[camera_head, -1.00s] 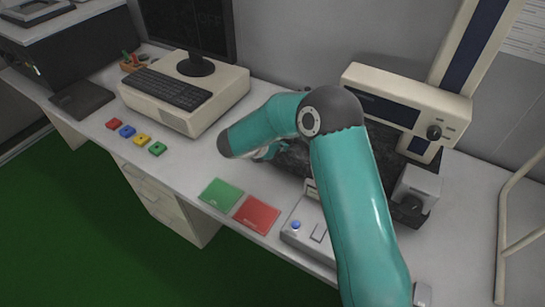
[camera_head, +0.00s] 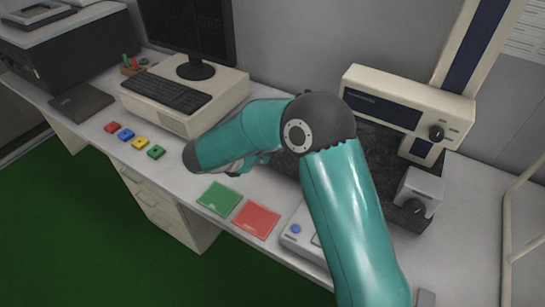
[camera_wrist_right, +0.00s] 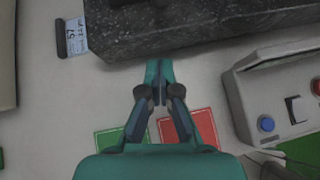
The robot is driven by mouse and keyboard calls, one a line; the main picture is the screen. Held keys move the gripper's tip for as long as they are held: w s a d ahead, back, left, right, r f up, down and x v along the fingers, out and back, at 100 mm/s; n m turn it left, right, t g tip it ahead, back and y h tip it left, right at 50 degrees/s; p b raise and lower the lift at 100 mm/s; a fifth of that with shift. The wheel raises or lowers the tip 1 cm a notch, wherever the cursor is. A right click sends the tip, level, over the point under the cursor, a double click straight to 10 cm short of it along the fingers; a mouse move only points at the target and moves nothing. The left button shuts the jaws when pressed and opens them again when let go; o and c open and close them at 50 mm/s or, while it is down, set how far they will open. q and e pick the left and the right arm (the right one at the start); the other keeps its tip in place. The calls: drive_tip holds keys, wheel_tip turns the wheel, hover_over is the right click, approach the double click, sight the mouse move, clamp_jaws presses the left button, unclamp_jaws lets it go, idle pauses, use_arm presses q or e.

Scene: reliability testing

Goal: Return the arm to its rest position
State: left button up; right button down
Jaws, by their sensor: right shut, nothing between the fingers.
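My right arm reaches in from the bottom right of the head view, bent at a dark elbow joint. Its gripper (camera_head: 240,168) is partly hidden behind the teal forearm, over the desk near the dark stone slab. In the right wrist view my right gripper (camera_wrist_right: 158,75) is shut, its fingers together and empty, over the white desk (camera_wrist_right: 55,125). My left gripper is not in view.
A green card (camera_head: 219,198) and a red card (camera_head: 256,220) lie near the front edge. A button box (camera_head: 300,237) stands beside them. A dark stone slab (camera_head: 378,150) bears a measuring device (camera_head: 405,105). Several coloured blocks (camera_head: 139,141) and a keyboard (camera_head: 166,92) are left.

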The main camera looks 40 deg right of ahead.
drive_tip(key=v, duration=0.5)
